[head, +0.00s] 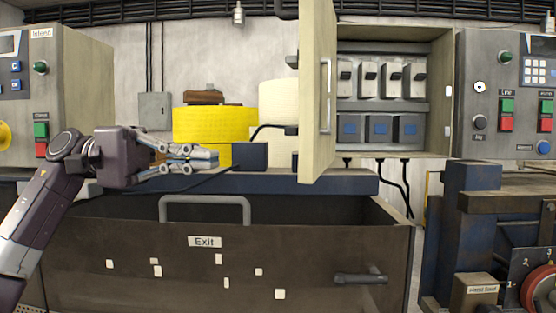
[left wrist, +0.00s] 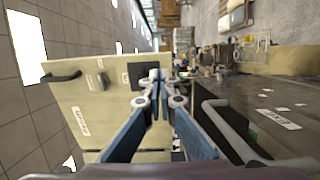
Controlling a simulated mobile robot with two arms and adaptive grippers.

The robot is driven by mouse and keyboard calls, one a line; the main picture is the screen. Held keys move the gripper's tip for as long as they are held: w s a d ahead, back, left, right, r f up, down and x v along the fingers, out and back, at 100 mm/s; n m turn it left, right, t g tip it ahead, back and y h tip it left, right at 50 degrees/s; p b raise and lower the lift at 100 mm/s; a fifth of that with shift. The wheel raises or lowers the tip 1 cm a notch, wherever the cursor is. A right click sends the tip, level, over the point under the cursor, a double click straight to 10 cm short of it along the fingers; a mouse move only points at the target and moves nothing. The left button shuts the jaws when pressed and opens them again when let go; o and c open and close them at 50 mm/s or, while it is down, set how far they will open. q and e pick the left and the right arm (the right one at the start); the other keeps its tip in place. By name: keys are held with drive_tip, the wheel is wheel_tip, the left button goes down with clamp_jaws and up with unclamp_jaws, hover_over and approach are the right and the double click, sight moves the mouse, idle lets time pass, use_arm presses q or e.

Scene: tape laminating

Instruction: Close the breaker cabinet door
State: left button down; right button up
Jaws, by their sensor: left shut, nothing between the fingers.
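The breaker cabinet (head: 440,95) is on the right of the head view, its front open on several breaker switches. Its beige door (head: 318,100) stands swung out toward me from the cabinet's left side, nearly edge-on, with a metal handle (head: 326,95) on it. In the left wrist view a beige panel (left wrist: 85,110) with a dark handle and a label lies beyond the fingers; it looks like the door's outer face. My left gripper (head: 210,157) is shut and empty, left of the door and apart from it; its closed fingers also show in the left wrist view (left wrist: 158,85). My right gripper is not in view.
A dark drawer unit (head: 130,245) marked Exit, with a grey handle (head: 205,205), stands below. A yellow roll (head: 212,122) and a pale roll (head: 278,105) sit behind the gripper. Control panels stand at far left (head: 85,80) and right (head: 490,70).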

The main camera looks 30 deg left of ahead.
sight(299, 162)
use_arm(q)
drive_tip(key=p+x, duration=0.3)
drive_tip(key=x, duration=0.7)
drive_tip(key=shift+w+r, duration=0.15)
drive_tip(key=shift+w+d+p, duration=0.1)
drive_tip(key=shift+d+p, duration=0.25)
drive_tip(key=shift+d, duration=0.2)
drive_tip(key=shift+w, duration=0.1)
